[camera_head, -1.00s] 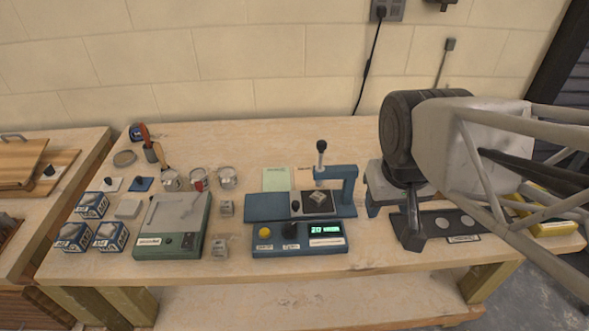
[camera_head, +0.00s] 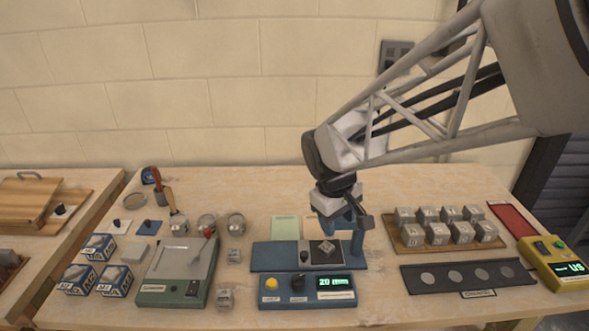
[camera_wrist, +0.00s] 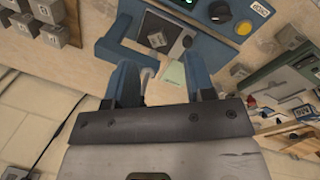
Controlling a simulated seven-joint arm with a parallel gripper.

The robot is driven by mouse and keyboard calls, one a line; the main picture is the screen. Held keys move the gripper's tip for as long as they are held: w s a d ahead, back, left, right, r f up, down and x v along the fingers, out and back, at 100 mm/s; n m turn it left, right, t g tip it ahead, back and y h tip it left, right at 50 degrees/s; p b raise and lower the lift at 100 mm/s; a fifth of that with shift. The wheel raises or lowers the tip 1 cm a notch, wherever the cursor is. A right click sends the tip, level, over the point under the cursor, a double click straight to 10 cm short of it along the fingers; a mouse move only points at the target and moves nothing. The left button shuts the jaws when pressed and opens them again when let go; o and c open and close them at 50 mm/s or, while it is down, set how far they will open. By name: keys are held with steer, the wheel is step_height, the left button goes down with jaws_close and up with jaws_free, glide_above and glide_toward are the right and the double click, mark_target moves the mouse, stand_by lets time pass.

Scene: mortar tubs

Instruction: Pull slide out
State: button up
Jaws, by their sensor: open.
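The blue measuring device (camera_head: 262,256) stands mid-bench, with a dark plate (camera_head: 318,247) carrying a small grey piece (camera_head: 326,247). A black knob (camera_head: 304,257) sits at the plate's left; I take this plate and knob to be the slide.
In front is a control box (camera_head: 275,298) with a lit display. To the right are a wooden tray (camera_head: 408,250) of grey cubes, a dark strip with round discs (camera_head: 455,275) and a yellow meter (camera_head: 556,262). A green scale (camera_head: 178,287) and small boxes (camera_head: 98,247) stand left.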

steer(key=w+a+f+n, duration=0.3)
steer(key=w+a+f, duration=0.2)
steer(key=w+a, duration=0.1)
steer(key=g+h, duration=0.2)
steer(key=g, duration=0.2)
glide_toward(304, 253)
steer(key=shift+s+d+f+m, duration=0.2)
steer(key=shift+d+f+m, duration=0.1)
steer(key=shift+f, duration=0.35)
steer(key=shift+f, duration=0.1)
steer(key=shift+x, duration=3.9)
steer(key=shift+a, duration=0.1)
jaws_close()
